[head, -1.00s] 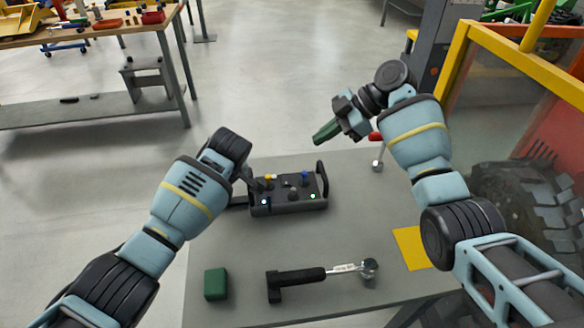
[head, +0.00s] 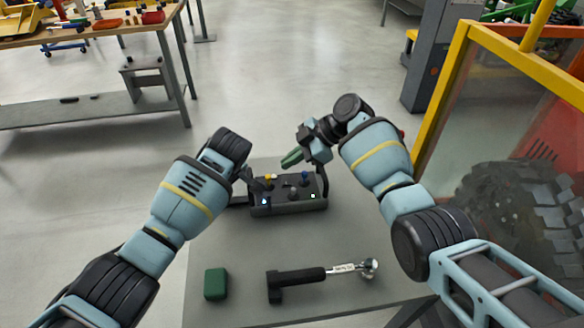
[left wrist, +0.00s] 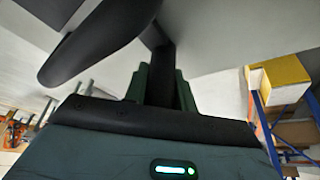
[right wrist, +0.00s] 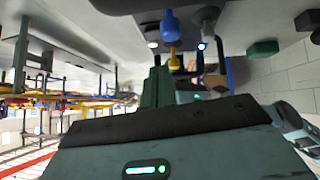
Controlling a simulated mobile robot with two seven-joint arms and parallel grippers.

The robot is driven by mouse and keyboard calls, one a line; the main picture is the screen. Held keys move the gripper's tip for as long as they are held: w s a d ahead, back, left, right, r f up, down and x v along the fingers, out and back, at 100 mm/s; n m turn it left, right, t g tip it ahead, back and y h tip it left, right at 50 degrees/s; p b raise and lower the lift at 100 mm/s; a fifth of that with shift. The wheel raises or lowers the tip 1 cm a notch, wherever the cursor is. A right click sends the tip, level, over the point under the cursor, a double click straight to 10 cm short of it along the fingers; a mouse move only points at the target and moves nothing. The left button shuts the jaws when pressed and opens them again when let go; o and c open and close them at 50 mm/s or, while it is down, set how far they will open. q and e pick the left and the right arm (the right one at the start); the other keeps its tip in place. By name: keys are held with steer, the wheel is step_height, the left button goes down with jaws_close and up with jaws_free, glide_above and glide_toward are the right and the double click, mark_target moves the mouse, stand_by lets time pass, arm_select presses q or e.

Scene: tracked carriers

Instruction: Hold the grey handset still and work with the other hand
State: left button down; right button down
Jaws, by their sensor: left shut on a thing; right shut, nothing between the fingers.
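The grey handset (head: 290,207) rests on the grey table, with blue and yellow controls and small lit lamps on top. My left gripper (head: 250,182) is at its left end. In the left wrist view my left gripper's green fingers (left wrist: 162,85) are closed around a dark bar of the handset (left wrist: 162,62). My right gripper (head: 291,159) is shut and empty, its green fingertips just above the handset's far side. In the right wrist view those fingers (right wrist: 157,84) point toward a yellow control (right wrist: 173,60) and a blue control (right wrist: 170,24). Contact cannot be told.
A yellow-framed panel (head: 437,100) and a big tyre (head: 520,205) stand at the right. The table between handset and wrench is clear.

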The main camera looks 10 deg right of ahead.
mark_target(286, 180)
steer(key=shift+w+d+f, duration=0.1)
steer(key=shift+w+f, duration=0.05)
steer(key=shift+f, duration=0.75)
steer(key=shift+w+d+f, duration=0.1)
steer(key=shift+f, duration=0.75)
